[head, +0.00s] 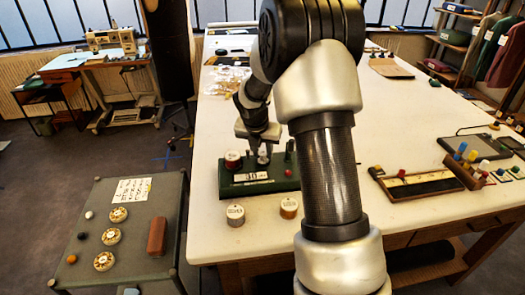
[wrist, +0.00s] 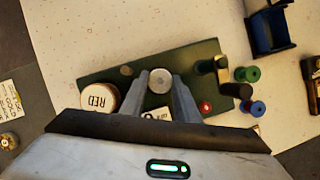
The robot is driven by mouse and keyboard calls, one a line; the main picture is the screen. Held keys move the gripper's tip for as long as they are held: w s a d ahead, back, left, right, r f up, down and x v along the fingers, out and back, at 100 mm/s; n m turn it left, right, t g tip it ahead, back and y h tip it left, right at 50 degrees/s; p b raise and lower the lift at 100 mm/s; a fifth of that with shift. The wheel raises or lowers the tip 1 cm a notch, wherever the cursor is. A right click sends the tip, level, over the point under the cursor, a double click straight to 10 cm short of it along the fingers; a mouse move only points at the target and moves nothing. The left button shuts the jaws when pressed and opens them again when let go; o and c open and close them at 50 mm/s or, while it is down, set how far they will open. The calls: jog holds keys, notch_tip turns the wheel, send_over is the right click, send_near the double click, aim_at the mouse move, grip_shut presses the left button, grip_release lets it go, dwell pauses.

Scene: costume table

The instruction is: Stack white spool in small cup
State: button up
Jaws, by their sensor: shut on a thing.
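My gripper (head: 264,147) is over the green board (head: 232,188) near the front left of the table. In the wrist view its two fingers (wrist: 160,84) are shut on a small round pale thing, which looks like the white spool (wrist: 159,74); its top faces the camera. The spool's lower end is hidden, so I cannot tell whether it touches the board. A round container with a white top marked RED (wrist: 99,97) stands left of the fingers; it also shows in the head view (head: 233,161). I cannot pick out the small cup for certain.
A white-topped tin (head: 235,215) and an orange-sided tin (head: 289,207) stand in front of the board. A red knob (wrist: 205,107), a green spool (wrist: 246,74) and a blue spool (wrist: 257,108) are right of the fingers. A dark blue holder (wrist: 268,32) stands farther off.

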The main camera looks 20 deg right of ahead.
jog(key=o, duration=1)
